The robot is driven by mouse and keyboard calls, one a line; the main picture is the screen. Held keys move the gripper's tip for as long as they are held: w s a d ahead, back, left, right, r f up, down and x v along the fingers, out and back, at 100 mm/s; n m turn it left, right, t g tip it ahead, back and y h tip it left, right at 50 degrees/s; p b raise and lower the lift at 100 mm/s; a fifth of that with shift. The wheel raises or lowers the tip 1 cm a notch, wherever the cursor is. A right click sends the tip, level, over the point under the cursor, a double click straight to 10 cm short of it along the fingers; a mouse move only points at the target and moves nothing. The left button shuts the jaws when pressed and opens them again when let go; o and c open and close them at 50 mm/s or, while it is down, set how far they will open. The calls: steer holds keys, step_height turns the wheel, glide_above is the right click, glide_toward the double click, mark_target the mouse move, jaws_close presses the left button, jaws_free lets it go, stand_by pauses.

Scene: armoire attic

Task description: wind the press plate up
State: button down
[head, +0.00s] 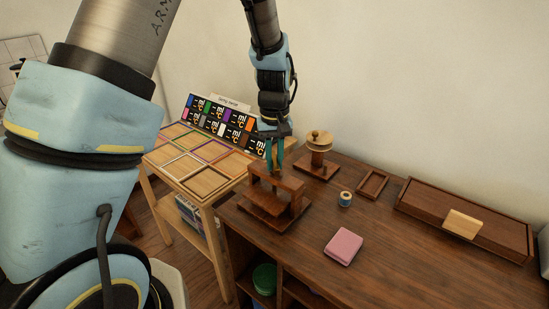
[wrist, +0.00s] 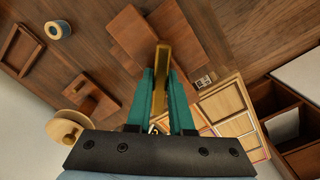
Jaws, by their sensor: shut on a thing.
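The small brown wooden press (head: 277,181) stands on the near left part of the dark wooden top, with a top beam, posts and a base board. It also shows in the wrist view (wrist: 127,33). My gripper (head: 274,164) is right above the beam, pointing down. In the wrist view its teal fingers (wrist: 160,80) are shut on a brass-coloured bar (wrist: 161,56), the press handle, which stands between them. The press plate cannot be told apart from the frame and base, so its height is unclear.
A round wooden spool stand (head: 318,145) is behind the press. A blue thread spool (head: 345,198), a pink block (head: 343,246), a small wooden frame (head: 372,185) and a long box (head: 470,215) lie to the right. A table with square frames (head: 206,183) adjoins at left.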

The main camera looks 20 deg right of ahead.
mark_target(274, 159)
steer(key=n+p, duration=0.2)
steer(key=n, duration=0.4)
stand_by(0.6)
steer(key=c, duration=0.8)
jaws_free()
step_height(274, 159, up, 11)
steer(key=b, duration=0.1)
steer(key=shift+b, duration=0.3)
steer(key=shift+f, duration=0.1)
